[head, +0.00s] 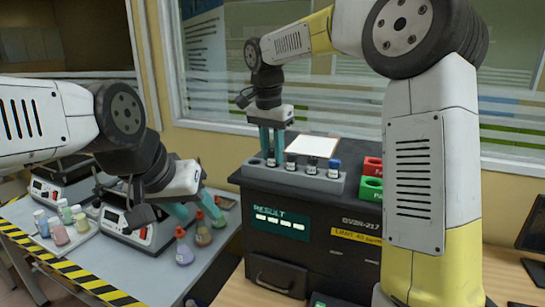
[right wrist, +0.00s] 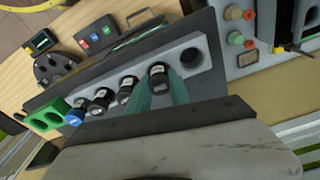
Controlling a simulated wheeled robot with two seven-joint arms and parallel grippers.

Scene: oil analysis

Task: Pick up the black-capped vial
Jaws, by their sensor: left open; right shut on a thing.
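The grey rack (head: 320,183) stands on the dark analyser and holds a row of vials. My right gripper (head: 272,150) points down at the rack's left end, shut on a black-capped vial (head: 271,161). In the right wrist view this vial (right wrist: 158,76) sits between the teal fingers, beside an empty hole (right wrist: 191,57). Whether it is lifted at all I cannot tell. Two more black-capped vials (right wrist: 126,88) (right wrist: 99,104) and a blue-capped vial (right wrist: 75,115) stand along the row. My left gripper (head: 197,208) is open above the left table, near the flasks.
Small flasks (head: 184,248) (head: 203,232) stand beside the scales on the left table. A tray of coloured jars (head: 60,235) is further left. The red and green holders (head: 370,188) stand right of the rack. A window is behind the analyser.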

